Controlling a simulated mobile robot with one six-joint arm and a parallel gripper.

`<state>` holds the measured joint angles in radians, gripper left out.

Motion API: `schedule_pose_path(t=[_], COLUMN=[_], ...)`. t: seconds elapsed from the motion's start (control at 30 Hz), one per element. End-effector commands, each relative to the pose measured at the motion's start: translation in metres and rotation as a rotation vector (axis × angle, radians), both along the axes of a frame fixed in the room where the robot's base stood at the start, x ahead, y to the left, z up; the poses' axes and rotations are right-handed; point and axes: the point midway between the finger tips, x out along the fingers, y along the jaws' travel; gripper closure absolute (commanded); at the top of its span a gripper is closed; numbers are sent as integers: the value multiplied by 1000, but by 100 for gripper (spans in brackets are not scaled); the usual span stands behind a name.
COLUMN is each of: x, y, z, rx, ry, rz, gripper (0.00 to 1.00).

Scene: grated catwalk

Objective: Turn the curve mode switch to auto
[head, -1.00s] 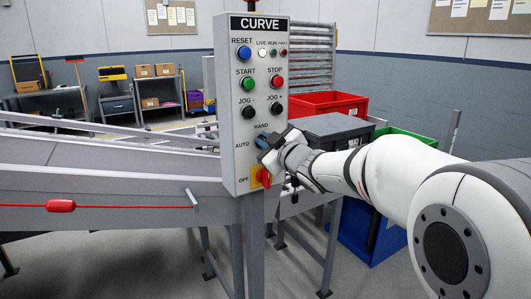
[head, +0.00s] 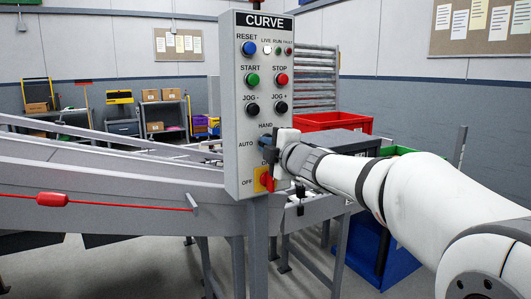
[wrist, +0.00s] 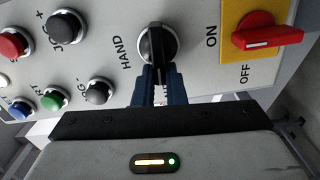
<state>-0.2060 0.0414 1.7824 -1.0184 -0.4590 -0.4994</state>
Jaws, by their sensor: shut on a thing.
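The grey CURVE panel (head: 231,130) stands upright in the head view. Its curve mode switch is a black knob (wrist: 157,43) with a raised bar, labelled HAND above and AUTO (head: 245,144) at the left. In the wrist view the bar runs up and down, across the HAND direction and along the panel's left-right line. My gripper (wrist: 155,75) has its blue fingers shut on the near end of the bar. In the head view my gripper (head: 266,141) covers most of the knob. Which end of the bar is the pointer I cannot tell.
A red ON/OFF handle on a yellow plate (head: 259,185) sits just below the knob. JOG buttons (head: 253,108) sit above. A conveyor (head: 110,190) with a red pull cord (head: 52,199) runs left. Red (head: 335,121) and blue (head: 390,255) bins stand behind my arm.

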Motion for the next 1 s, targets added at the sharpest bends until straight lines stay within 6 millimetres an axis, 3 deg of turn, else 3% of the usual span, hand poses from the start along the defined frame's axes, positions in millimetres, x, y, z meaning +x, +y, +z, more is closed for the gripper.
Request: schedule_pose_path(t=[0.8, 0.83, 1.0], x=[-1, -1, 0], y=[2, 2, 1], z=[-5, -5, -4], rx=[-102, -102, -100], ry=[-64, -64, -64], rz=[4, 4, 3], gripper=[100, 88, 74])
